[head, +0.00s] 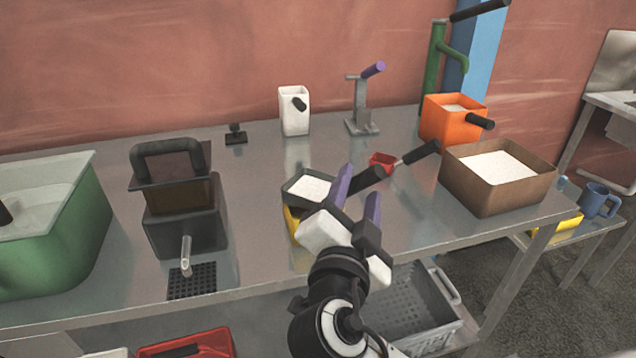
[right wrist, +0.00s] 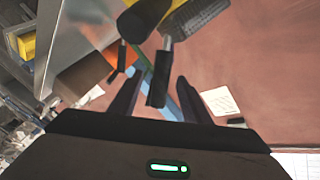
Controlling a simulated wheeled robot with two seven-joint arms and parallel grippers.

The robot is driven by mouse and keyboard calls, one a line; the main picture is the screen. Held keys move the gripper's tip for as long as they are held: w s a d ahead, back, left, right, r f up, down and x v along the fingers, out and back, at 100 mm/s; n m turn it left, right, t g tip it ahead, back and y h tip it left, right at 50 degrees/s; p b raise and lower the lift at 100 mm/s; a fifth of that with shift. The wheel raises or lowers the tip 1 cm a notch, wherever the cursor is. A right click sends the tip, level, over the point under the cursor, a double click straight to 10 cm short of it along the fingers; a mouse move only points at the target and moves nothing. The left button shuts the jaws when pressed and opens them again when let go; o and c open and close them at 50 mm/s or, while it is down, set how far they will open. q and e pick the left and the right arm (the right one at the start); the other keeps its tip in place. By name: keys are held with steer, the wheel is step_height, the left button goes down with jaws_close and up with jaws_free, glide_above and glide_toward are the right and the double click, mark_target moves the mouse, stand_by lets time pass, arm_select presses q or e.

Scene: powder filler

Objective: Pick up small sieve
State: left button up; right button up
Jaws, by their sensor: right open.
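A square dark-rimmed pan (head: 307,187) of white powder stands on the steel table, with a thick black handle (head: 368,179) at its right. It seems to be the small sieve, but I cannot see a mesh. A yellow part shows beneath it, partly hidden by my right gripper (head: 358,188). The right gripper is open and empty, its purple fingers just right of the pan near the handle. In the right wrist view, a black handle on a grey rod (right wrist: 157,88) appears between the open fingers; I cannot tell its depth. My left gripper is out of view.
A small red scoop (head: 382,162) with a black handle lies behind. A brown box of powder (head: 482,204) and an orange container (head: 438,128) stand right. A dark handled box (head: 187,232) and green tub (head: 65,245) stand left. Table between pan and dark box is clear.

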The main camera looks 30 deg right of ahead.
steer(key=shift+w+d, duration=0.45)
steer(key=shift+w, duration=0.05)
steer(key=p+x, duration=0.2)
steer(key=x, duration=0.3)
steer(key=shift+w, duration=0.1)
jaws_close()
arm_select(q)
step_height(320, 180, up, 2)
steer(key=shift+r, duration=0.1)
